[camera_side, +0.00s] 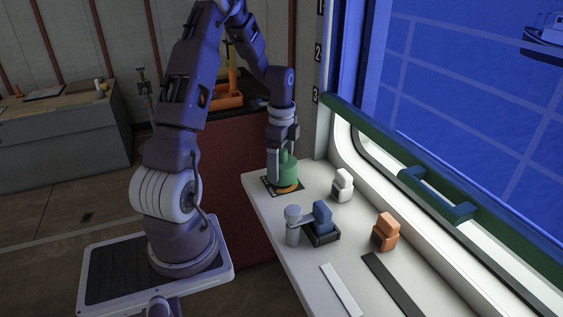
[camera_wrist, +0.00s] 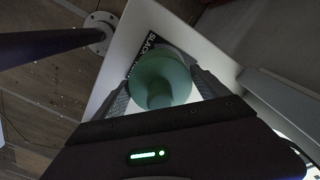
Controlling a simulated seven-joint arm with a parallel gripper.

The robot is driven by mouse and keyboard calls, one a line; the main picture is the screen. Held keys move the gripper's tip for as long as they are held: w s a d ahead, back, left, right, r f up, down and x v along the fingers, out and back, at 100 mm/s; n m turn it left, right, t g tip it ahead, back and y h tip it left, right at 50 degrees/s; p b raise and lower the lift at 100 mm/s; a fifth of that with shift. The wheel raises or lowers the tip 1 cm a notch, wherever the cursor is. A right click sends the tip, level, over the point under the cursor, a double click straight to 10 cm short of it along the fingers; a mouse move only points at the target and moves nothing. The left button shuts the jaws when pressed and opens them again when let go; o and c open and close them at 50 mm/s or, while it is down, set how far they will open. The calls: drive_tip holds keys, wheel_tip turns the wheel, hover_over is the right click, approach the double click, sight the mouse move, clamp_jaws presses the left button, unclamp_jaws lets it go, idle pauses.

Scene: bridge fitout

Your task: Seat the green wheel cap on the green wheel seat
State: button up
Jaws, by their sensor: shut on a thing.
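The green wheel cap (camera_side: 289,174) is a round green piece with a narrower stem, at the far left end of the white counter. My gripper (camera_side: 283,160) points down and is shut on it. In the wrist view the cap (camera_wrist: 175,66) sits between the two fingers of my gripper (camera_wrist: 162,88), with its stem towards the camera. An orange rounded part (camera_side: 287,188) shows just under the cap, above a dark square mat (camera_side: 269,186). I cannot tell whether the cap touches what is below. I cannot make out a separate green wheel seat; it may be hidden under the cap.
A white block (camera_side: 342,186), a blue block (camera_side: 322,214) on a dark base (camera_side: 322,237), a grey round-topped post (camera_side: 293,229) and an orange block (camera_side: 386,230) stand on the counter (camera_side: 310,269). A green rail (camera_side: 440,185) runs along the window side.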

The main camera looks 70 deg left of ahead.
drive_tip(key=shift+f, duration=0.45)
drive_tip(key=shift+f, duration=0.55)
drive_tip(key=o, duration=1.4)
drive_tip(key=shift+c, duration=0.2)
wheel_tip(320, 180, up, 7)
drive_tip(key=shift+r, duration=0.1)
